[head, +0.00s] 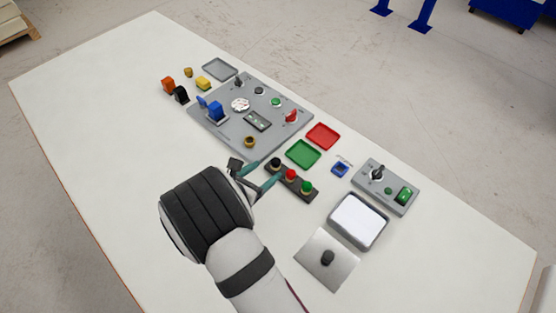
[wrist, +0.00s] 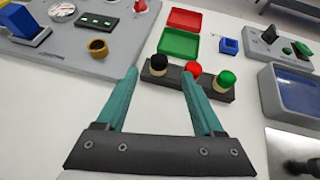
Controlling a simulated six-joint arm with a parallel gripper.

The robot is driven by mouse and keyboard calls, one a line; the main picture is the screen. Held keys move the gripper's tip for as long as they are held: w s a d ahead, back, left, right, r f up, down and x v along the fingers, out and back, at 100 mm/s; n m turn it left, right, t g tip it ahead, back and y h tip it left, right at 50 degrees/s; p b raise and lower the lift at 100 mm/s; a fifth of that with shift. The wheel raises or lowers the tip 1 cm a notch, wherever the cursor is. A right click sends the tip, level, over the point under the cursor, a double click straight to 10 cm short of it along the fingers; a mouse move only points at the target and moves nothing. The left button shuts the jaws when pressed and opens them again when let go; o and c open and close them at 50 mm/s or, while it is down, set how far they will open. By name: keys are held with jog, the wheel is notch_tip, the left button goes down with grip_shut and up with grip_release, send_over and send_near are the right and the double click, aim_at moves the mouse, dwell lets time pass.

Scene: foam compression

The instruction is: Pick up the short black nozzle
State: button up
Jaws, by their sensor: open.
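The short black nozzle (head: 276,163) stands upright with a pale base at the left end of a dark rack (wrist: 215,92). A red nozzle (head: 291,174) and a green nozzle (head: 306,187) stand beside it in the same rack. My gripper (head: 267,172) is open, with teal fingers, close to the black-nozzle end of the rack. In the wrist view the black nozzle (wrist: 159,65) shows between the two fingertips, slightly beyond them. The gap between the fingers is empty. The right finger overlaps part of the rack and the red nozzle's base in that view.
A grey panel (head: 222,128) with knobs and blocks lies beyond the gripper. Green (head: 303,153) and red (head: 323,136) trays lie behind the rack. A white-topped bin (head: 358,220), a metal plate (head: 313,270) and a switch box (head: 400,199) stand to the right. The table's left front is clear.

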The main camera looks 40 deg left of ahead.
aim_at(273, 165)
jog(key=x, duration=0.5)
jog(key=shift+w+a+f, duration=0.1)
jog(key=shift+w+f, duration=0.1)
jog(key=shift+w, duration=0.05)
grip_shut()
